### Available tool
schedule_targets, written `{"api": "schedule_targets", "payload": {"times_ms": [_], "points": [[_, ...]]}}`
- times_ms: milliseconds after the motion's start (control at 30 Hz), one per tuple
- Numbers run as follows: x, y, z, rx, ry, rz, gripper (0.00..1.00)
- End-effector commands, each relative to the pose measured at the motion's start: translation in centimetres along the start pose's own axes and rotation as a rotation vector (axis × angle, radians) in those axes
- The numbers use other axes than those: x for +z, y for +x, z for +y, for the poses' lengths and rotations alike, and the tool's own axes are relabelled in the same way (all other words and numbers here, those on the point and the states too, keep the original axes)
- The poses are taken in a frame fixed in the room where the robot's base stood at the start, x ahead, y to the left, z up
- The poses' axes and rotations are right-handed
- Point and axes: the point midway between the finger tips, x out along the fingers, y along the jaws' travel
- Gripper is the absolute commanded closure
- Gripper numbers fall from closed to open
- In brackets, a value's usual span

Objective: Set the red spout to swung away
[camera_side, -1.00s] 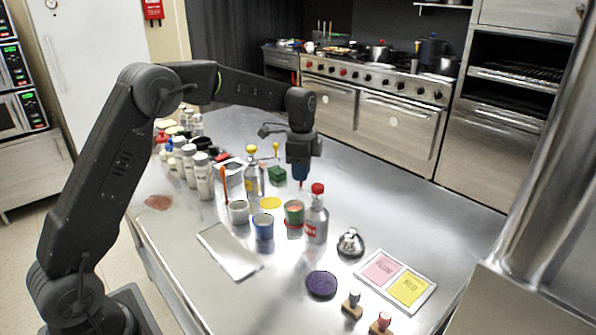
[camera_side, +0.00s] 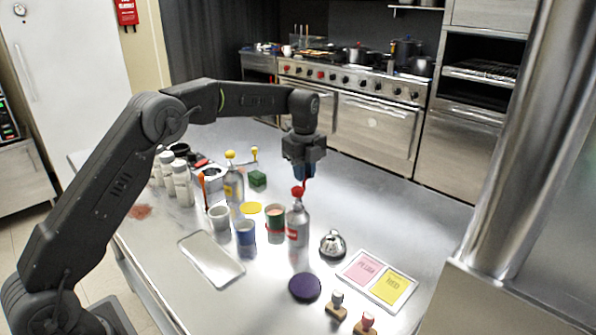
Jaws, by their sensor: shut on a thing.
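A grey bottle (camera_side: 298,228) with a red-and-white label stands upright on the steel table. The red spout (camera_side: 304,186) sits on its red top and rises toward my gripper.
Close left of the bottle stand a green-and-red cup (camera_side: 275,222), a blue cup (camera_side: 246,238) and a white cup (camera_side: 219,218). A bell (camera_side: 333,244) and purple disc (camera_side: 305,288) are in front. A yellow-topped bottle (camera_side: 233,188) stands behind left.

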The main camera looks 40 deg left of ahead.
Motion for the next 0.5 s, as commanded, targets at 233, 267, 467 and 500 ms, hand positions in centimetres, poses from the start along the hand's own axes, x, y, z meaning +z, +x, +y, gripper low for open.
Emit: {"api": "schedule_targets", "payload": {"times_ms": [233,267,467,500], "points": [[-0.54,-0.1,-0.5,-0.002,0.094,0.0,1.0],[-0.57,-0.1,-0.53,-0.002,0.1,0.0,1.0],[-0.71,-0.09,-0.63,-0.002,0.124,0.0,1.0],[-0.72,-0.09,-0.63,-0.002,0.125,0.0,1.0]]}}
